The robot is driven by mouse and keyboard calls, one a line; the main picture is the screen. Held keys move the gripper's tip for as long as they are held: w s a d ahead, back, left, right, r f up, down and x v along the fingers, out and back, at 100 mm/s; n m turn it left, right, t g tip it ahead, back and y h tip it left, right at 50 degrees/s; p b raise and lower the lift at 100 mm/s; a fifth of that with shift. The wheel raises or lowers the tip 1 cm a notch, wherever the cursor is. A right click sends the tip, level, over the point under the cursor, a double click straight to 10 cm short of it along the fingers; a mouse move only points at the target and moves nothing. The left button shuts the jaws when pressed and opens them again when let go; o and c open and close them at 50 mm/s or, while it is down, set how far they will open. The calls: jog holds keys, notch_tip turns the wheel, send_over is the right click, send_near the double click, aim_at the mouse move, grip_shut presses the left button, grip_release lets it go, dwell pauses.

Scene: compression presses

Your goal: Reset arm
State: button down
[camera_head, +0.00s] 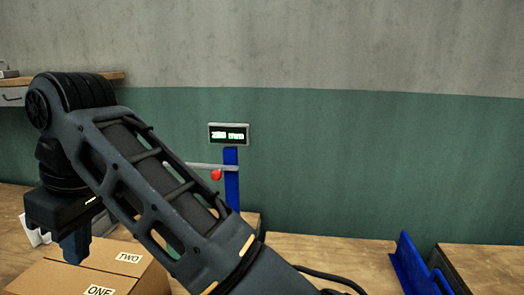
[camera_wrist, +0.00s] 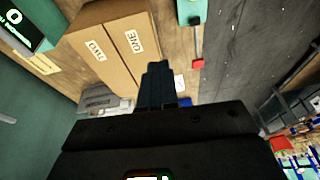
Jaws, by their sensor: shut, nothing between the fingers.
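My gripper (camera_head: 76,247) is at the lower left of the head view, pointing down, with its fingers together and nothing between them. It hangs over or beside a cardboard box (camera_head: 85,275) whose top carries the labels TWO and ONE; I cannot tell the exact gap. In the wrist view my closed fingers (camera_wrist: 158,75) show as a dark block at the middle. The cardboard box (camera_wrist: 112,62) lies beyond them with both labels in view. My arm is bent and crosses the left half of the head view.
A blue post (camera_head: 231,185) with a grey bar and red knob (camera_head: 216,175) stands behind my arm, below a lit display (camera_head: 229,134). A blue bracket (camera_head: 409,266) is at the right. A shelf (camera_head: 105,77) is at upper left.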

jog(key=s+d+f+m+t+y, duration=0.2)
jog(key=d+f+m+y, duration=0.3)
jog(key=f, duration=0.7)
jog(key=s+d+f+m+t+y, duration=0.1)
jog(key=s+d+f+m+t, duration=0.2)
jog(key=d+f, duration=0.7)
jog(key=s+d+f+m+t+h, duration=0.1)
jog(key=s+d+m+t+h, duration=0.1)
jog(key=s+d, duration=0.3)
jog(key=s+d+f+m+t+h, duration=0.1)
jog(key=s+d, duration=0.4)
jog(key=d, duration=0.6)
jog(key=s+d+f+m+t+h, duration=0.2)
jog(key=s+d+m+t, duration=0.2)
jog(key=d, duration=0.4)
jog(key=shift+s+d+f+m+t+h, duration=0.15)
jog(key=shift+s+d+m, duration=0.05)
jog(key=shift+s+m, duration=0.25)
jog(key=shift+s+d+f+m+t+h, duration=0.15)
jog(key=shift+s+d+m, duration=0.05)
jog(key=shift+s+m, duration=0.2)
jog(key=s+d+r+t+h, duration=0.2)
jog(key=s+d+r+h, duration=0.1)
jog(key=s+d+r, duration=0.7)
jog(key=shift+s+d+r+h, duration=0.2)
jog(key=shift+s+r+h, duration=0.2)
jog(key=shift+s+r, duration=0.5)
